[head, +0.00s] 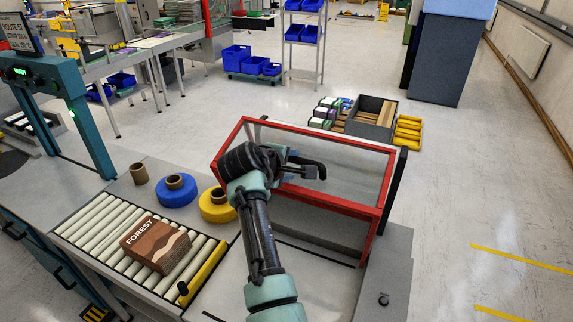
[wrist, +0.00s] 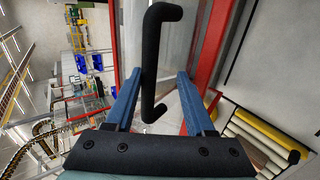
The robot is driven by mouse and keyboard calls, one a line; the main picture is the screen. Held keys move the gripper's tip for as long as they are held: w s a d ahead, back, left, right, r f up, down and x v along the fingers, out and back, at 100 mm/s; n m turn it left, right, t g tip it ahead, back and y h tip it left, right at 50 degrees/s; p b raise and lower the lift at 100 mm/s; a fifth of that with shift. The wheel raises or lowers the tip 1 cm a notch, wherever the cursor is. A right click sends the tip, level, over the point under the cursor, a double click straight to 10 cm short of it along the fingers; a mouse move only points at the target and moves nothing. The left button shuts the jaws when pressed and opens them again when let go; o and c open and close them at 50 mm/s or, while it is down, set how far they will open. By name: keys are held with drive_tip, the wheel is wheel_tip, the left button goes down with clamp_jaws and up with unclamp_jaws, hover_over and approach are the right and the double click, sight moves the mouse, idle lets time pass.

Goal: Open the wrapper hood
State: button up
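The wrapper hood (head: 345,199) is a clear box with a red frame, standing shut over the grey bench in the head view. Its red frame also shows in the wrist view (wrist: 209,50). A black bar handle (head: 308,170) sticks out from its front top side. My gripper (head: 282,165) is close to this handle. In the wrist view the two blue fingers (wrist: 160,76) are apart, and the handle (wrist: 150,62) shows between them and beyond their tips. I cannot tell whether any finger touches it. My arm hides part of the hood's front left.
A brown FOREST box (head: 155,246) lies on the roller conveyor (head: 92,226) left of my arm. Blue (head: 177,195) and yellow (head: 216,206) tape rolls stand behind it. A dark crate (head: 371,113) and yellow items (head: 407,132) are beyond the hood. The floor at right is clear.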

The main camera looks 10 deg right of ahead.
drive_tip(key=b+v, duration=0.4)
drive_tip(key=v, duration=0.9)
drive_tip(key=s+a+r+m+t+y+b, duration=0.1)
drive_tip(key=s+a+r+m+t+y, duration=0.15)
drive_tip(key=r+t, duration=0.45)
drive_tip(key=s+a+r+m+t+y+b, duration=0.1)
drive_tip(key=s+a+r+m+t+y, duration=0.2)
drive_tip(key=r, duration=0.8)
drive_tip(key=s+a+r+m+t, duration=0.1)
drive_tip(key=s+r+m+t, duration=0.1)
drive_tip(key=s+r+t, duration=0.2)
drive_tip(key=s+r+m+t+b, duration=0.1)
drive_tip(key=s+r+m+t, duration=0.2)
drive_tip(key=s+r, duration=0.4)
drive_tip(key=s+t+y, duration=0.1)
drive_tip(key=s, duration=0.5)
drive_tip(key=shift+a+r+t, duration=0.3)
drive_tip(key=shift+a+r, duration=0.05)
drive_tip(key=shift+a, duration=0.05)
drive_tip(key=shift+w, duration=0.1)
